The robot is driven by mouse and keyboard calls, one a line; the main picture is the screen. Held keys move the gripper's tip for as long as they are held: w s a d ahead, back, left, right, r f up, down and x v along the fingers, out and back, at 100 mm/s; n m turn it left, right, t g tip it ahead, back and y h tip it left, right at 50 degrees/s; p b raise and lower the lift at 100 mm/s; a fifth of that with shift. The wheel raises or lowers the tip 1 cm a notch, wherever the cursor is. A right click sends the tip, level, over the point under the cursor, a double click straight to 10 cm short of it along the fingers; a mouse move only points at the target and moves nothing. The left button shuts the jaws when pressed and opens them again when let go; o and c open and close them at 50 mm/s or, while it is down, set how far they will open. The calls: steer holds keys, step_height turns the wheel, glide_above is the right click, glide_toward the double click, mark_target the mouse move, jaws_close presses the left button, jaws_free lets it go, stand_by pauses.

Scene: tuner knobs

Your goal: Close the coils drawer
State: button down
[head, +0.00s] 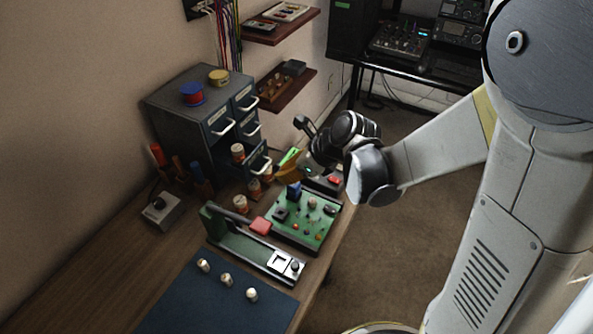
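A grey metal drawer cabinet (172,108) stands on the workbench at the left, with several drawers and pale handles. A lower drawer (258,160) seems to stick out from the front; its handle is at its front edge. The drawer labels are too small to read, so I cannot tell which is the coils drawer. My gripper (303,128) is right of the cabinet, apart from its drawers, above the back of the bench. It is dark, small and partly hidden by my wrist, so its opening is unclear.
Small orange-and-white jars (240,203) stand before the cabinet. A green circuit board (318,232), a green panel fixture (235,232) and a blue mat (205,302) with knobs lie nearer. Red and blue-handled tools (157,154) stand left. Wall shelves (287,92) are behind.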

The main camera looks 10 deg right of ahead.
mark_target(241, 153)
steer(key=a, duration=0.1)
steer(key=w, duration=0.1)
steer(key=a, duration=0.1)
steer(key=shift+w+a+f+b, duration=0.25)
steer(key=shift+w+a+b, duration=0.05)
steer(key=shift+w+b, duration=0.1)
steer(key=w+a, duration=0.2)
steer(key=a, duration=0.1)
steer(key=w+a, duration=0.2)
steer(key=a, duration=0.1)
steer(key=w+a, duration=0.2)
steer(key=w, duration=0.1)
steer(key=shift+a, duration=0.4)
steer(key=shift+s, duration=0.1)
